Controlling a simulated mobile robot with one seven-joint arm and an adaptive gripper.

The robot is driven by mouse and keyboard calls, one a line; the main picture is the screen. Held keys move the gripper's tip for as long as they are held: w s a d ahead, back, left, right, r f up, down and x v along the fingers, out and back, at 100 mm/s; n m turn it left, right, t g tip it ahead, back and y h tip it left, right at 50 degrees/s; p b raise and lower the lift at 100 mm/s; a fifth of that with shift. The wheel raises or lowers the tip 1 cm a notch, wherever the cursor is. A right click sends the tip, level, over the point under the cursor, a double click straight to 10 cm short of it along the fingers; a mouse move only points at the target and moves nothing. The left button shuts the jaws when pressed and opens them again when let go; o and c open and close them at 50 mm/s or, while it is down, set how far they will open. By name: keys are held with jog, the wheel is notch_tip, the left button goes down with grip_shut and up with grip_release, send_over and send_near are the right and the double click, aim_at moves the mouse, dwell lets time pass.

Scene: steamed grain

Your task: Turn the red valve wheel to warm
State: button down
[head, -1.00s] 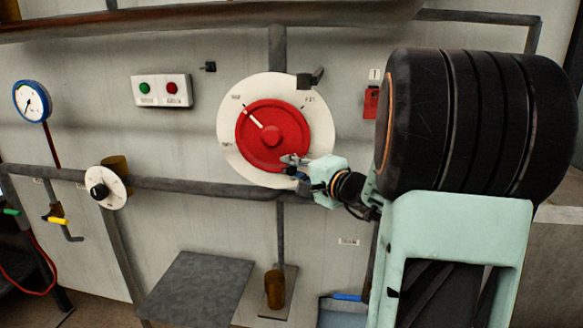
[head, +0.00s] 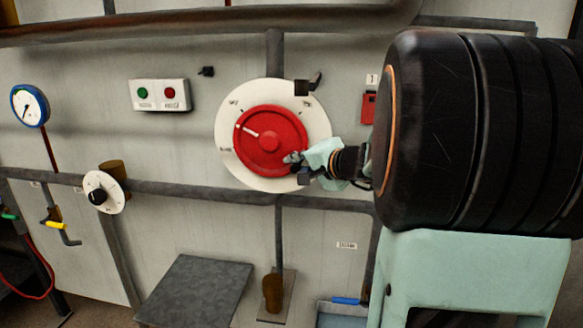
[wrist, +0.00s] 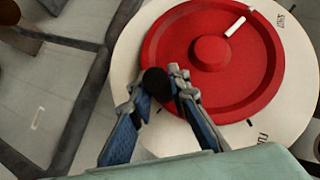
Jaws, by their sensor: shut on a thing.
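The red valve wheel (head: 272,119) is on a round white dial plate (head: 229,120) on the wall. Its white pointer line (head: 247,130) points left and slightly up, between the upper-left dial label (head: 234,102) and the lower-left one (head: 224,149). The labels are too small to read surely. My gripper (head: 293,157) is at the wheel's lower right. In the wrist view, my gripper (wrist: 160,84) is shut on a dark round knob (wrist: 155,82) at the edge of the red wheel (wrist: 178,42). The knob is mostly hidden in the head view.
A dark bracket (head: 303,87) sticks out at the plate's upper right. A pipe (head: 200,190) runs below the wheel. A small white dial (head: 113,193), a button box (head: 158,94) and a blue gauge (head: 29,106) are to the left. A grey tabletop (head: 195,290) is below.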

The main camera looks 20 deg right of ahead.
aim_at(293, 147)
jog(key=shift+s+d+r+n+g+h+p, duration=0.15)
jog(key=shift+r+n+g+h+p, duration=0.1)
jog(key=shift+r+p, duration=0.3)
jog(key=shift+d+r+n+g+h+p, duration=0.15)
jog(key=shift+r+n+h+p, duration=0.1)
jog(key=shift+r+p, duration=0.25)
notch_tip(293, 147, up, 3)
jog(key=g+p, duration=0.1)
jog(key=p, duration=0.1)
jog(key=n+g+h+p, duration=0.1)
jog(key=p, duration=0.1)
jog(key=shift+s+d+f+n+h, duration=0.1)
jog(key=shift+d+f+n+h, duration=0.1)
jog(key=shift+n+h, duration=0.1)
jog(key=shift+a+r+p, duration=0.1)
jog(key=shift+r+p, duration=0.35)
jog(key=shift+r, duration=0.45)
jog(key=shift+a, duration=0.1)
jog(key=c, duration=1.8)
grip_release()
jog(key=shift+a, duration=0.1)
jog(key=shift+f, duration=0.25)
